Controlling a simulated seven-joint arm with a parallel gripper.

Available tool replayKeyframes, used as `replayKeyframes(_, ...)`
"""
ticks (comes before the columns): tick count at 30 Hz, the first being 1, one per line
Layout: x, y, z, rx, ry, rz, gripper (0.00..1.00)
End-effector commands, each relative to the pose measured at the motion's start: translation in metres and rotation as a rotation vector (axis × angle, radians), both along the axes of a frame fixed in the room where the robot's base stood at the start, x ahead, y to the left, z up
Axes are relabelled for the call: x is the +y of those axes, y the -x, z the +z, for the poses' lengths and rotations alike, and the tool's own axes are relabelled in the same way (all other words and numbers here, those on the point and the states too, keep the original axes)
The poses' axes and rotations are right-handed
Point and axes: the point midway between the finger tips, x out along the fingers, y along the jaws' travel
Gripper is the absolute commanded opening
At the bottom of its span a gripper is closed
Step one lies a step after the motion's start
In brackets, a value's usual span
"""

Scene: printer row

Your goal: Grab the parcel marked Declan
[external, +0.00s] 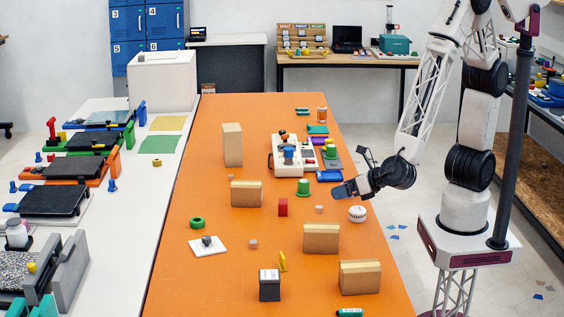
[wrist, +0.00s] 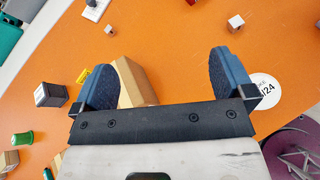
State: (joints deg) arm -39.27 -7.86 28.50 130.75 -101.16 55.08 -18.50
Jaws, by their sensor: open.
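Several tan cardboard parcels stand on the orange table: a tall one at the back (external: 232,145), one left of centre (external: 246,194), one right of centre (external: 321,238) and one near the front right (external: 360,277). I cannot read a name on any of them, so I cannot tell which is Declan's. My gripper (external: 345,190) is open and empty above the table's right edge. In the wrist view its blue fingers (wrist: 162,80) are spread wide. A tan parcel (wrist: 135,82) shows beyond and beside the left finger, partly hidden by it.
A white round object (external: 357,214) lies below my gripper, partly behind the right finger in the wrist view (wrist: 264,90).

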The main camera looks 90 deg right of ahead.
Motion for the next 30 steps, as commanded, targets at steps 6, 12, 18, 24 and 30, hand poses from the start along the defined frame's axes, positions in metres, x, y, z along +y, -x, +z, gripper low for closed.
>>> replayKeyframes(6, 0.063, 0.006, -0.035, 0.008, 0.148, 0.266, 1.0)
replayKeyframes(12, 0.088, 0.011, -0.05, 0.008, 0.205, 0.374, 1.0)
replayKeyframes(18, 0.091, 0.011, -0.051, 0.007, 0.212, 0.386, 1.0)
replayKeyframes(24, 0.09, 0.011, -0.051, 0.007, 0.212, 0.385, 1.0)
replayKeyframes(30, 0.089, 0.0, -0.055, 0.007, 0.212, 0.382, 1.0)
